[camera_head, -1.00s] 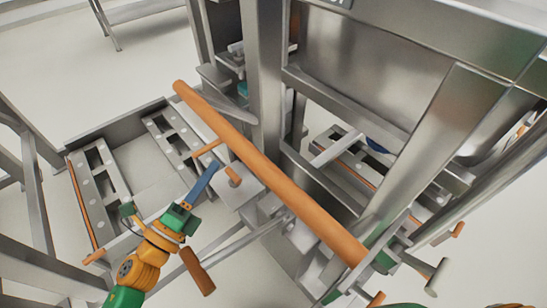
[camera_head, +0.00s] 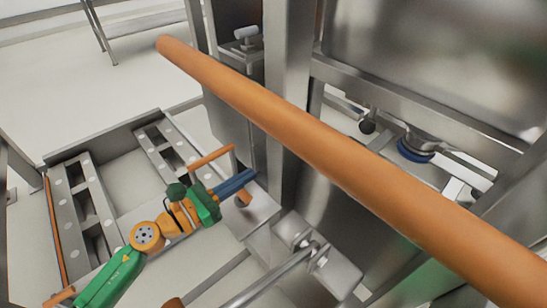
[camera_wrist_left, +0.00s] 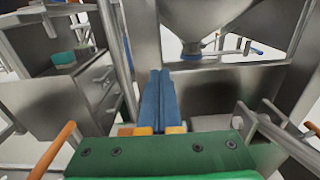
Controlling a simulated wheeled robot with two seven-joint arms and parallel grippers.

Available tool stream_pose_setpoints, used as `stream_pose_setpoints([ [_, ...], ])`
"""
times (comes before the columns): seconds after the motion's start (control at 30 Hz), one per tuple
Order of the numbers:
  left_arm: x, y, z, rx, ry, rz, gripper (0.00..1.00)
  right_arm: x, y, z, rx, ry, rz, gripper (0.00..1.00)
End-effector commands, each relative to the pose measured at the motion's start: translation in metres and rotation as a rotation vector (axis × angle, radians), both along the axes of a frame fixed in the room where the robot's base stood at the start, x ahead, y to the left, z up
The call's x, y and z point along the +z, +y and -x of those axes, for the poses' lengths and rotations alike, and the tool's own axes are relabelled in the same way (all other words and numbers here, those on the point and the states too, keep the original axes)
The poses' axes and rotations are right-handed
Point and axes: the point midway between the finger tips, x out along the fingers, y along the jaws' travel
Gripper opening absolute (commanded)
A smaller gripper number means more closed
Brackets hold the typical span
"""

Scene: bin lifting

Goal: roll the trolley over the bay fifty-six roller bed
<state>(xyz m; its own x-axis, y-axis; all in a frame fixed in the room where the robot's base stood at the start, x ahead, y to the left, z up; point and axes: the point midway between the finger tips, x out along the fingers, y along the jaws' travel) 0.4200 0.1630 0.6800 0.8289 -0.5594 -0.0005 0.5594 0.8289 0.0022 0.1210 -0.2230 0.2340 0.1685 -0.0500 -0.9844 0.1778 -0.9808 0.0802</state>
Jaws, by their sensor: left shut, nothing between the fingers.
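A long orange bar (camera_head: 330,150) crosses the head view from upper left to lower right, in front of a steel frame (camera_head: 289,75). It looks like the trolley's push bar, though I cannot tell for sure. At the left, low rails with pale round studs (camera_head: 84,215) lie on a steel-edged bed, probably a roller bed; no bay number is readable. My left gripper (camera_head: 250,174) has its blue fingers shut and empty, below the bar and close to a small orange handle (camera_head: 212,157). Its shut fingers also show in the left wrist view (camera_wrist_left: 158,92). My right gripper is not in view.
A steel hopper-like body (camera_head: 440,60) and a blue-ringed fitting (camera_head: 416,149) stand behind the bar. A steel rod (camera_head: 270,280) runs low in front. Open floor (camera_head: 75,95) lies at the upper left. Steel uprights crowd the middle.

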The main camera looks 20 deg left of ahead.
Motion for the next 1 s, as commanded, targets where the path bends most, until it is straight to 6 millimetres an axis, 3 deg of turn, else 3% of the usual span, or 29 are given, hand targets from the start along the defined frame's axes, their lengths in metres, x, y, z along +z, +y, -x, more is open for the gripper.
stream_pose_setpoints([
  [0.2, 0.004, -0.026, -0.039, 0.000, -0.003, 0.002, 0.00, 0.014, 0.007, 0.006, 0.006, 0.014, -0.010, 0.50],
  [0.4, 0.001, -0.041, -0.060, 0.000, -0.001, 0.003, 0.00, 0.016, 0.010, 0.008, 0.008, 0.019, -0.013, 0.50],
  [1.0, 0.000, -0.045, -0.065, 0.000, 0.001, 0.001, 0.00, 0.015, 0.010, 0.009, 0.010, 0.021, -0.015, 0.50],
])
